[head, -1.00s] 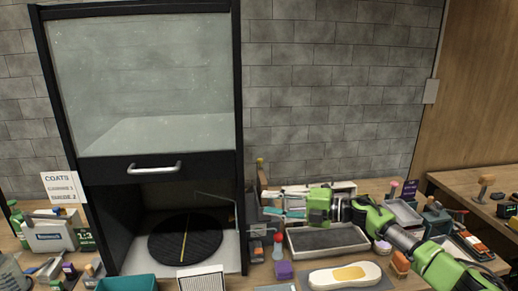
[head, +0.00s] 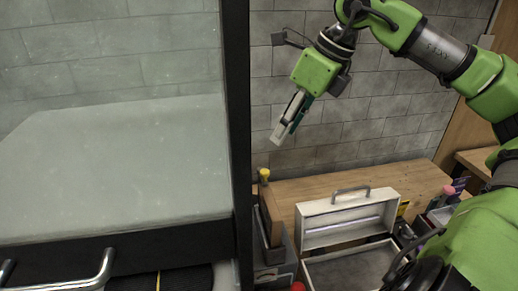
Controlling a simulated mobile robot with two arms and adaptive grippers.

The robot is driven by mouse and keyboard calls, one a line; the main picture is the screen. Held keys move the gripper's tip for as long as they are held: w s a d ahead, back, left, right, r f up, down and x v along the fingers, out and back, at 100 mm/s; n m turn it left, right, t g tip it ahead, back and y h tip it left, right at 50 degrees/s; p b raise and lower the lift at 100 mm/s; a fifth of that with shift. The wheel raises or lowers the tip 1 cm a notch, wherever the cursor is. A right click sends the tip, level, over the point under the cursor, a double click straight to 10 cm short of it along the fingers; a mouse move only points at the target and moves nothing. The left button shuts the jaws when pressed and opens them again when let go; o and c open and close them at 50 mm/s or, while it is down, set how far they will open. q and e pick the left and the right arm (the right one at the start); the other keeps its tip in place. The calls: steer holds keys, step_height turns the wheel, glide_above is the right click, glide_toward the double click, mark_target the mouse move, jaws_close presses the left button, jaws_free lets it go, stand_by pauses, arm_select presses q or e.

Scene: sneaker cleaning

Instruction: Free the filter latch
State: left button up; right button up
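My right gripper (head: 283,132) is raised in front of the grey block wall, right of the booth's black post, with its fingers pointing down and left. A pale finger surface and a dark teal edge lie close together at its tip. I cannot tell if the fingers are shut or hold something. The tip is clear of the booth in the picture. The booth (head: 236,150) has a large glass sash (head: 120,160) with a metal handle (head: 105,268). I cannot make out a filter latch. The booth's inside is mostly below the frame. My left gripper is not in view.
A grey holder (head: 275,262) with a wooden piece and a yellow-tipped tool (head: 264,175) is beside the booth. Small bottles stand at the right. The space before the wall is free.

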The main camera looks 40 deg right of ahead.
steer(key=p, duration=0.3)
glide_toward(265, 171)
steer(key=shift+h, duration=0.3)
steer(key=x, duration=0.5)
steer(key=shift+a+f, duration=0.25)
steer(key=shift+f, duration=0.05)
steer(key=shift+w+f, duration=0.15)
steer(key=shift+f, duration=0.15)
steer(key=shift+a+f, duration=0.15)
steer(key=shift+f, duration=0.15)
steer(key=shift+w+f, duration=0.25)
steer(key=shift+f, duration=0.2)
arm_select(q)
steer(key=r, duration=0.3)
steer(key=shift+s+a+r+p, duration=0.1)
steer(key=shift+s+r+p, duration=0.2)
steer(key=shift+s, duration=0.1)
arm_select(e)
steer(key=shift+w+f, duration=0.1)
steer(key=shift+f, duration=0.05)
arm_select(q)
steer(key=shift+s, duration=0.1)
arm_select(e)
jaws_close()
